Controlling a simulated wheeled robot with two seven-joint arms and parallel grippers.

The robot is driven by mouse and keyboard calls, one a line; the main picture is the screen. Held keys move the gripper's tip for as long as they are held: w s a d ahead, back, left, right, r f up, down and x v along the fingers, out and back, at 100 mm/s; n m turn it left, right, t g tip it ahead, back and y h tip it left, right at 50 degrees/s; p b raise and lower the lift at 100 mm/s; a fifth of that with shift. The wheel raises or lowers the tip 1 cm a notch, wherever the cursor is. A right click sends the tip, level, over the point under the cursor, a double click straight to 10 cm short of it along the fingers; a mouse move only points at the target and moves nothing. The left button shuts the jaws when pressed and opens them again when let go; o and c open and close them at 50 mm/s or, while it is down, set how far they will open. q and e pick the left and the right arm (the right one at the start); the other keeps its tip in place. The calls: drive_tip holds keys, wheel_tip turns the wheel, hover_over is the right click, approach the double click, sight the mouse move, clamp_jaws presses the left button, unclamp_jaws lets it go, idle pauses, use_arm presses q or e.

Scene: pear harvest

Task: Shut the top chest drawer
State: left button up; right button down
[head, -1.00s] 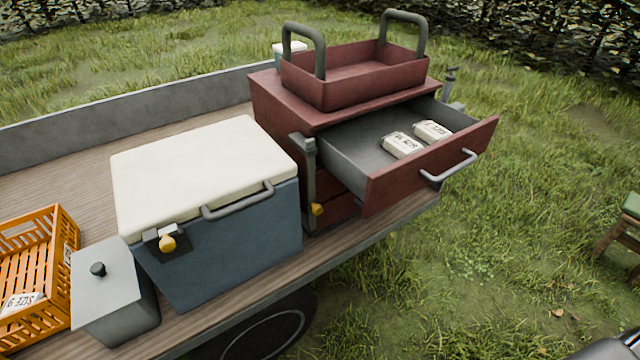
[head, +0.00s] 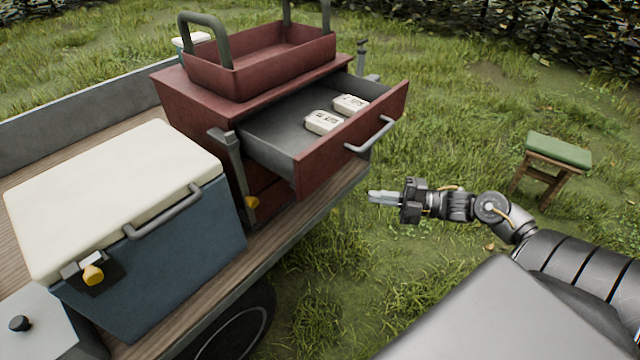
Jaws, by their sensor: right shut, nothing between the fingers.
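The dark red chest (head: 190,100) stands on the wooden trailer bed. Its top drawer (head: 322,165) is pulled well out toward the right, with a grey bar handle (head: 372,136) on its front. Two white labelled packets (head: 322,122) lie inside the drawer. My right gripper (head: 372,197) is shut and empty. It points left, in front of and a little below the drawer front and apart from the handle. My left gripper is not in view.
A red tray with upright handles (head: 265,62) sits on the chest. A blue cooler with a cream lid (head: 120,200) and a grey lidded box (head: 35,325) stand to the left. A green-topped stool (head: 557,152) stands on the grass at right.

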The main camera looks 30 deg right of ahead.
drive_tip(key=s+a+r+n+g+y, duration=0.35)
drive_tip(key=a+r+n, duration=0.2)
drive_tip(key=r, duration=0.25)
drive_tip(key=p, duration=0.3)
approach(301, 186)
drive_tip(key=a+r, duration=0.1)
drive_tip(key=a, duration=0.3)
drive_tip(key=shift+w+a+f+n+g+p, duration=0.1)
drive_tip(key=shift+w+a+n+g+p, duration=0.2)
drive_tip(key=shift+w, duration=0.4)
drive_tip(key=shift+w+a+f+n+g+p, duration=0.15)
drive_tip(key=shift+w+a+p, duration=0.25)
drive_tip(key=shift+w, duration=0.3)
drive_tip(key=shift+d, duration=0.2)
drive_tip(key=shift+a, duration=0.1)
drive_tip(key=shift+w, duration=0.15)
